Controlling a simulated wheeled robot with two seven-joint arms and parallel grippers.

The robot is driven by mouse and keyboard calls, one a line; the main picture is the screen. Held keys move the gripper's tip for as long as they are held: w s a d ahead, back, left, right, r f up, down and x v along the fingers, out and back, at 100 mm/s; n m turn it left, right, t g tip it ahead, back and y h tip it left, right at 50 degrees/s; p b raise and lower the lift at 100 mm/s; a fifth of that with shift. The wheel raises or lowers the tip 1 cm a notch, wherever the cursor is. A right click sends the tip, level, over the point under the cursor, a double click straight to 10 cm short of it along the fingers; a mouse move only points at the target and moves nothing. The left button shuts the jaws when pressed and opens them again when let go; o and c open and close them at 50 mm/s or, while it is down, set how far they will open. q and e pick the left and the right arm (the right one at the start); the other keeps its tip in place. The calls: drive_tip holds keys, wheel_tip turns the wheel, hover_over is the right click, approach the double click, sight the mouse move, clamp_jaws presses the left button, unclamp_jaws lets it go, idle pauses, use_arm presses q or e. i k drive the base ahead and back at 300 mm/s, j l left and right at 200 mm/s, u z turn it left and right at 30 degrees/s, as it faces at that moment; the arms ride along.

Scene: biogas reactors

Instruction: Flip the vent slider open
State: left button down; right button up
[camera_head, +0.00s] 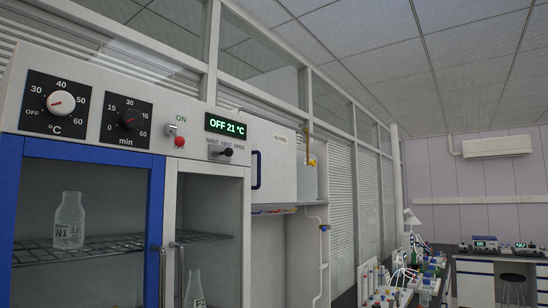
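The vent slider (227,152) is a small dark knob on the white control panel (195,145) of the cabinet at the left. The label above it reads "SHUT VENT OPEN". The knob sits below the middle of that label; its exact place along its travel is too small to tell. Neither of my grippers shows in the head view.
Left of the slider are a temperature dial (61,103), a timer dial (131,119) and an on/off switch (173,130). A display (227,126) reads "OFF 21 °C". Below are a blue-framed door (157,235) and glass bottles (69,222). Benches stand at the right.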

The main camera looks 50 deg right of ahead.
sight(216, 152)
drive_tip(key=i+z, duration=0.1)
drive_tip(key=z, duration=0.8)
drive_tip(key=i+j+z, duration=0.1)
drive_tip(key=z, duration=0.35)
